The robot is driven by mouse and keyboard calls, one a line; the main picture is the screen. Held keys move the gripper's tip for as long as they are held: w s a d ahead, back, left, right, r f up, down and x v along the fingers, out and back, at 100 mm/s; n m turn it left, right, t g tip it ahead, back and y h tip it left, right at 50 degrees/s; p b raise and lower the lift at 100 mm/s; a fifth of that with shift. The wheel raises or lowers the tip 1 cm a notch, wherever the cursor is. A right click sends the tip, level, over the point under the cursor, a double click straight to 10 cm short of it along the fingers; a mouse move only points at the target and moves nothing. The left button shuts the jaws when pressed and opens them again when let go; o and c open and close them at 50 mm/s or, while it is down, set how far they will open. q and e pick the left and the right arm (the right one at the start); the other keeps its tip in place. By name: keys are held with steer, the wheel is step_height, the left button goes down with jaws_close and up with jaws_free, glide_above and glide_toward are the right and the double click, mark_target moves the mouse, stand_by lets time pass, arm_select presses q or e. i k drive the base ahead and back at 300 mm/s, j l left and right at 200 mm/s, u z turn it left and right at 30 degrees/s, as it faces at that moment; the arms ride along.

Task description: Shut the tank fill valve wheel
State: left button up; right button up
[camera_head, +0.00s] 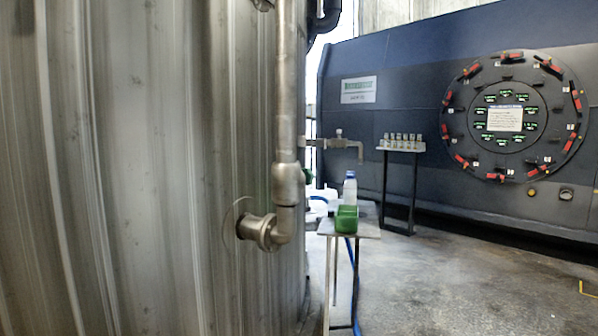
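A large ribbed metal tank (130,180) fills the left half of the head view. A grey pipe (288,100) runs down along its right side and bends into the tank wall at a round flange (262,232). I cannot make out a valve wheel clearly. A small green part (307,176) shows just behind the pipe, mostly hidden, and I cannot tell what it is. A thin pipe with a small tap (338,142) sticks out to the right behind the tank. Neither of my grippers is in view.
A dark blue wall (400,90) carries a round panel (512,117) with red handles. The concrete floor (450,280) at right is clear.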

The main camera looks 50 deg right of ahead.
mark_target(309, 176)
steer(key=i+l+u, duration=0.4)
steer(key=l, duration=2.1)
steer(key=k+l+u, duration=0.15)
steer(key=l+u, duration=0.3)
steer(key=l, duration=1.95)
